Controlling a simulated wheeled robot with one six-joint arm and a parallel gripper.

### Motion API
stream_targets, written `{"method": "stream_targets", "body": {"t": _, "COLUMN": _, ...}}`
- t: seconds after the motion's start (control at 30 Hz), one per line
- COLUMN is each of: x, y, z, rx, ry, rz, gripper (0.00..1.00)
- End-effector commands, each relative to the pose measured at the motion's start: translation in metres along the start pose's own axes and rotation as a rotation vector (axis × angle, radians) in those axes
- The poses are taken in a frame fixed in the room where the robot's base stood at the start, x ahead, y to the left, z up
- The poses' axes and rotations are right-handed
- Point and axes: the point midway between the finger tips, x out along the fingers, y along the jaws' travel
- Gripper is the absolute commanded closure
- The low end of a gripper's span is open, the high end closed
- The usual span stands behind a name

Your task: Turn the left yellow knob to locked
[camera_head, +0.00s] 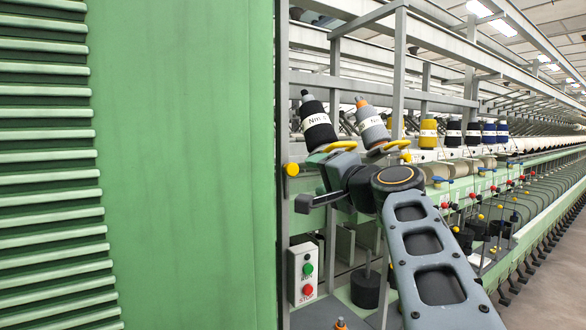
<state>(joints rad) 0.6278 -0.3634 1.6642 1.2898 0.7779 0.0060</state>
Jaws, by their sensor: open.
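A small round yellow knob (292,169) sits at the edge of the grey upright, just right of the big green panel. It is the leftmost yellow knob-like part in view; its setting and any lock mark cannot be made out. My gripper (314,181) is to the right of this knob, with its jaws apart and pointing left. A dark lower finger reaches left below the knob's height. The other finger is partly hidden against the machine. I see nothing between the fingers, and they appear apart from the knob, though depth is hard to judge.
The green panel (185,150) fills the left side. Yarn cones, one black (317,125) and one grey (372,125), stand above my gripper near yellow rings. A run/stop button box (303,274) is below. The spinning frame stretches away right beside a clear floor (548,285).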

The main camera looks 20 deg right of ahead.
Motion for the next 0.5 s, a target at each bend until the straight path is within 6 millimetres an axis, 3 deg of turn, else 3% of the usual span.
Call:
{"method": "stream_targets", "body": {"t": 0.2, "x": 0.046, "y": -0.003, "z": 0.001, "rx": 0.001, "ry": -0.008, "rz": 0.001, "gripper": 0.40}}
{"method": "stream_targets", "body": {"t": 0.5, "x": 0.089, "y": -0.001, "z": 0.001, "rx": -0.001, "ry": -0.005, "rz": 0.002, "gripper": 0.40}}
